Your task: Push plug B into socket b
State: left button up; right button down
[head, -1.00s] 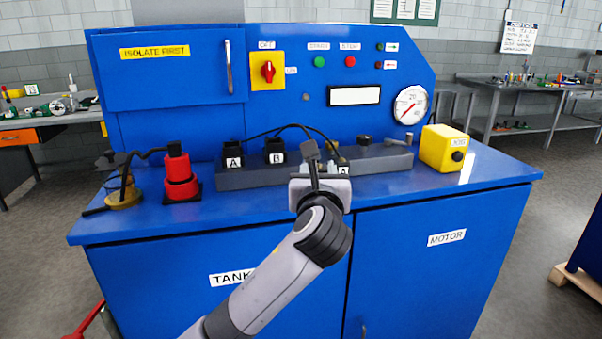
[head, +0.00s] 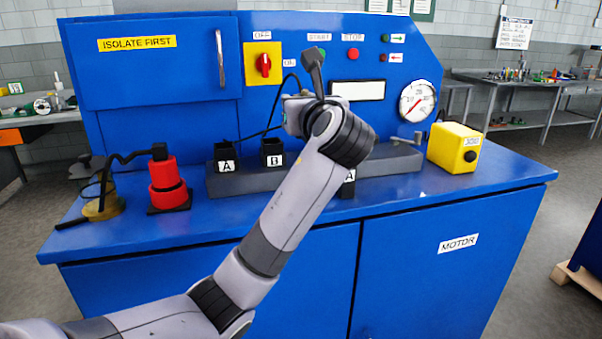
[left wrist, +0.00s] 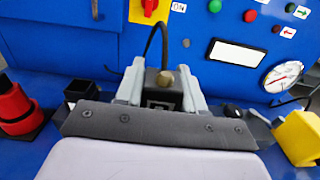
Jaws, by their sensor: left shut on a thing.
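My left gripper (left wrist: 163,76) is shut on a black plug (left wrist: 160,99) with a brass-coloured round part on it, seen between the fingers in the left wrist view. A black cable runs up from it. Its letter does not show, so I cannot read it as plug B. In the head view my left gripper (head: 297,112) is raised above the grey bar, in front of the panel; my wrist hides the plug. Black open-topped boxes marked A (head: 227,158) and B (head: 272,153) stand on the bar to its left. I cannot make out socket b. My right gripper is out of view.
The grey bar (head: 240,185) runs along the blue bench. A black piece marked A (head: 348,182) shows beside my forearm. A red stacked part (head: 167,185) stands at left, a yellow box (head: 454,148) at right. The blue panel (head: 160,70) rises behind.

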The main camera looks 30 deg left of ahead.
pick_arm(q)
notch_tip(320, 180, down, 13)
jog(key=shift+f+b, duration=0.15)
jog(key=shift+b, duration=0.3)
jog(key=shift+f, duration=0.1)
jog(key=o, duration=1.1)
